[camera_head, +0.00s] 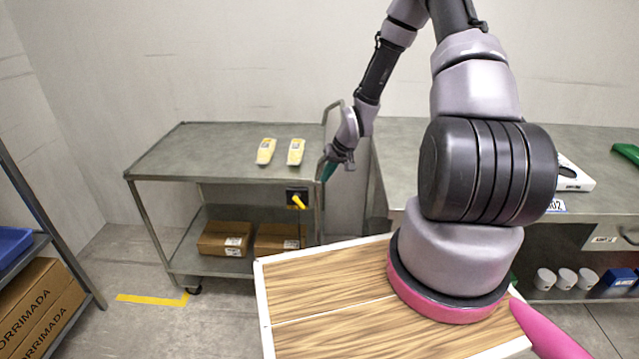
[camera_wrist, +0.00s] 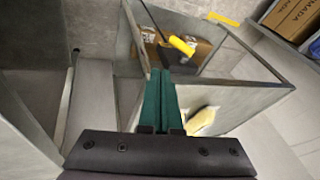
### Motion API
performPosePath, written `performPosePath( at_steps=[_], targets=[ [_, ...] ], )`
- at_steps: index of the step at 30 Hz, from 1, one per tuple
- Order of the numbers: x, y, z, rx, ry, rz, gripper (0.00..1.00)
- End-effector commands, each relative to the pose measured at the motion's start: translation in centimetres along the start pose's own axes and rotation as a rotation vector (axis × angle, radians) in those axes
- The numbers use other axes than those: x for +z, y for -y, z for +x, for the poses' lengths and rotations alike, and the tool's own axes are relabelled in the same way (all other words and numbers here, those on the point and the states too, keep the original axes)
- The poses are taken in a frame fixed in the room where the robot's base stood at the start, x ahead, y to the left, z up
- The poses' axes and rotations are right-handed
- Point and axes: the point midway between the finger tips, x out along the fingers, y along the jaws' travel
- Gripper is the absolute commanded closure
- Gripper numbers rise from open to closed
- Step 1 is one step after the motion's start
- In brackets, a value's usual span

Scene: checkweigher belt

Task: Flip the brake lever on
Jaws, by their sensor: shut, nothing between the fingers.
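The brake lever (camera_head: 298,202) is a yellow handle on a black plate at the right end of the grey cart's (camera_head: 165,175) front, below the top. In the head view it slants down to the right. The lever also shows in the wrist view (camera_wrist: 182,45), ahead of the fingers. My gripper (camera_head: 325,173) is beside the cart's right end, pointing down, above and to the right of the lever, with a visible gap. Its green fingers (camera_wrist: 160,95) are together and empty in the wrist view.
Two yellow packs (camera_head: 265,150) (camera_head: 296,152) lie on the cart top. Cardboard boxes (camera_head: 225,239) sit on its lower shelf. The cart's push handle (camera_head: 325,125) rises close to my gripper. A grey counter (camera_head: 400,160) stands to the right, a shelf with boxes (camera_head: 40,310) at left.

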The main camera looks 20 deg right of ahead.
Motion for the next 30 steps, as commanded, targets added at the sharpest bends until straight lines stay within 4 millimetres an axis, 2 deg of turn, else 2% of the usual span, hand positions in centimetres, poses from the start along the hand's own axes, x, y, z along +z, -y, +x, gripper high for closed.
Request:
performPosePath(
  at_steps=[12,15,21,30],
  targets=[
    [0.1,0.0,8.8,0.0,0.002,0.0,1.0],
    [0.5,1.3,9.8,-0.001,0.001,-0.005,1.0],
    [0.9,2.2,11.1,0.001,0.001,-0.001,1.0],
    [0.9,2.5,11.3,0.001,0.0,0.0,1.0]
  ],
)
